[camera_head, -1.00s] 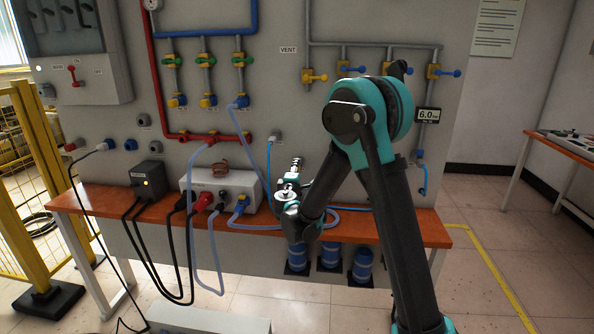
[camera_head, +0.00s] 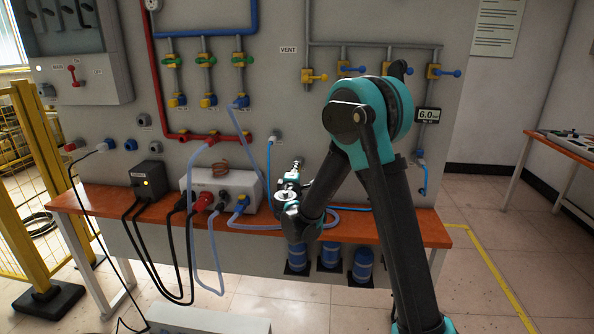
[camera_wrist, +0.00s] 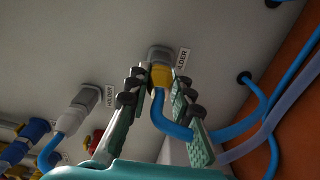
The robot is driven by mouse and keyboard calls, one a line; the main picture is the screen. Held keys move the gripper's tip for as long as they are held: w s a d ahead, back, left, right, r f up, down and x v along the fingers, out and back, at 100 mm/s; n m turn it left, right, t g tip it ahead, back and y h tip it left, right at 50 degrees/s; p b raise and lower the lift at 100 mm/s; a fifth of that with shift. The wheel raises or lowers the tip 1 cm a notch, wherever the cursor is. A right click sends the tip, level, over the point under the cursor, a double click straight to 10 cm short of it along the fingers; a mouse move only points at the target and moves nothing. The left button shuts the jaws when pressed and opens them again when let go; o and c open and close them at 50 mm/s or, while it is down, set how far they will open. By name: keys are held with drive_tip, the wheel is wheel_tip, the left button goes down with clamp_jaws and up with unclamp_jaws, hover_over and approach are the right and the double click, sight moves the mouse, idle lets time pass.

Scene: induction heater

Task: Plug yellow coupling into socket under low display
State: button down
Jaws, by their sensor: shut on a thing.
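In the wrist view, the yellow coupling (camera_wrist: 161,76) sits between the fingers of my gripper (camera_wrist: 158,90), which is shut on it. Its front meets a grey holder (camera_wrist: 158,54) on the panel; I cannot tell whether it is still seated there. A blue hose (camera_wrist: 172,130) runs from its back. In the head view, my gripper (camera_head: 296,172) is before the lower panel, and the coupling cannot be made out. The display (camera_head: 428,115) reading 6.0 is at the right of the panel.
A grey plug (camera_wrist: 82,105) with a blue hose sits in another holder on the left in the wrist view. The orange bench (camera_head: 435,230) runs along the panel, with hoses and a white box (camera_head: 220,185) on it. Blue canisters (camera_head: 362,265) stand below.

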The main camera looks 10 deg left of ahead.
drive_tip(key=s, duration=0.6)
idle(1.3)
drive_tip(key=shift+a, duration=0.1)
